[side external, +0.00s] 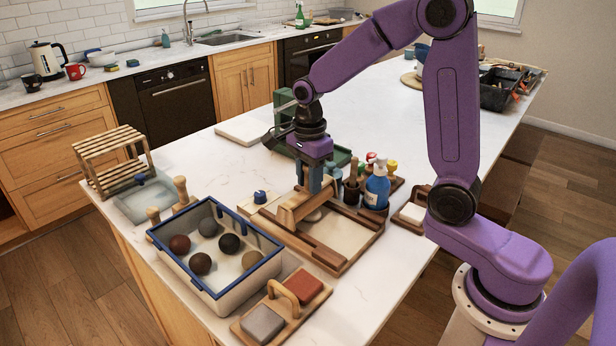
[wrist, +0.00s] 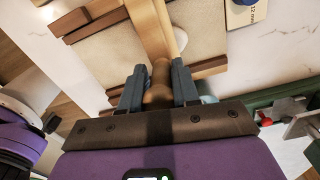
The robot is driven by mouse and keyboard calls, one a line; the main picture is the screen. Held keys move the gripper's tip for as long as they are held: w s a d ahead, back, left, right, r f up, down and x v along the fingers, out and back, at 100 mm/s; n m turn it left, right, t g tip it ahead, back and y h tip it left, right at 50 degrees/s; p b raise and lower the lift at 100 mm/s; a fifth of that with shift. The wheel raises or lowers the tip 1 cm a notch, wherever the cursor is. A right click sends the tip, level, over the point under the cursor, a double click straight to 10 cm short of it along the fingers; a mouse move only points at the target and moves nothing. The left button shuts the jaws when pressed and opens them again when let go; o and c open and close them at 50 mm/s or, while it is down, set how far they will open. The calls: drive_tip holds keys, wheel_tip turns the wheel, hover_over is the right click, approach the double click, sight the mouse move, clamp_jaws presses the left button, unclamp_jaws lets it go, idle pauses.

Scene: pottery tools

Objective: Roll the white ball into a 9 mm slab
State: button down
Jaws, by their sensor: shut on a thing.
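My gripper (side external: 313,188) is shut on the brown handle (wrist: 158,84) of a wooden rolling pin. The pin (side external: 297,207) lies across a wood-framed rolling board with a cream cloth bed (side external: 335,232). In the wrist view the pin's pale barrel (wrist: 150,28) runs away from my fingers between wooden side strips. A pale rounded piece, seemingly the white clay (wrist: 181,40), shows beside the barrel; the pin hides most of it, so its thickness cannot be told.
A blue-rimmed tub (side external: 232,292) with several clay balls stands front left of the board. A handled wooden board (side external: 248,325) with two blocks lies in front. A spray bottle (side external: 377,188) and tool holders stand close behind right. A blue-knobbed item (side external: 260,197) lies left.

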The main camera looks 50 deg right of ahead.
drive_tip(key=shift+w, duration=0.1)
drive_tip(key=shift+d+f, duration=0.1)
drive_tip(key=shift+f, duration=0.1)
idle(0.4)
drive_tip(key=shift+s+d+r, duration=0.1)
drive_tip(key=shift+s+r, duration=0.05)
drive_tip(key=shift+s, duration=0.05)
drive_tip(key=shift+w, duration=0.2)
